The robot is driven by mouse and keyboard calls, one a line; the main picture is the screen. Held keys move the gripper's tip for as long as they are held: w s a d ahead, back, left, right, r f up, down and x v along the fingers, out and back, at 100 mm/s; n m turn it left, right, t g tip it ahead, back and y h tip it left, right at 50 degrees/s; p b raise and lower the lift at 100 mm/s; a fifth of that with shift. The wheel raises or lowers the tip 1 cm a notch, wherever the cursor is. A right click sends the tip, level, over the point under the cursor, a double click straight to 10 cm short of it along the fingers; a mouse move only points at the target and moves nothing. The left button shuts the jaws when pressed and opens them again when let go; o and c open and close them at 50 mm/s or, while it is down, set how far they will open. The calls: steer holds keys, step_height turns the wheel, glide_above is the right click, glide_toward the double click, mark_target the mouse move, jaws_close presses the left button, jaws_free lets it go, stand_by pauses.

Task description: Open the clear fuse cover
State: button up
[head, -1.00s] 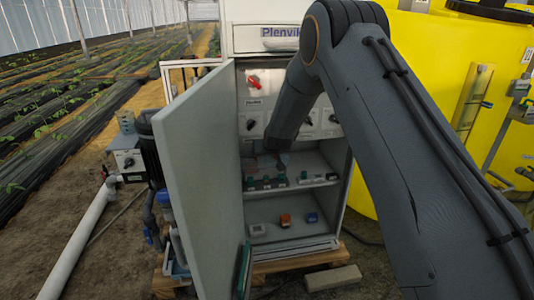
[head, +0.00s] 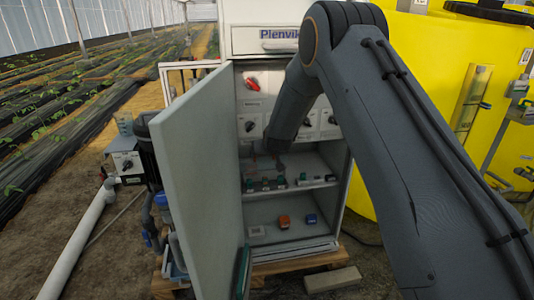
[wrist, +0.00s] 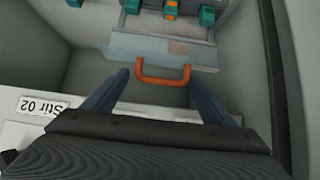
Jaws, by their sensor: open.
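The clear fuse cover (wrist: 165,48) shows in the wrist view as a pale see-through panel with an orange loop handle (wrist: 163,72) on its near edge. Teal and orange parts lie just beyond it. My gripper (wrist: 159,77) is open, with one dark finger on each side of the handle. I cannot tell whether either finger touches it. In the head view my forearm reaches into the open cabinet (head: 245,200), and the cover is too small to make out there.
The cabinet door (head: 195,180) stands open on the left. Rotary switches and a red knob (head: 252,84) sit on the panel above. A yellow tank (head: 430,50) stands at the right.

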steer(key=a+v, duration=0.1)
steer(key=v, duration=0.6)
steer(key=shift+s+d+r+p, duration=0.3)
steer(key=shift+s+d+p, duration=0.05)
steer(key=shift+d, duration=0.15)
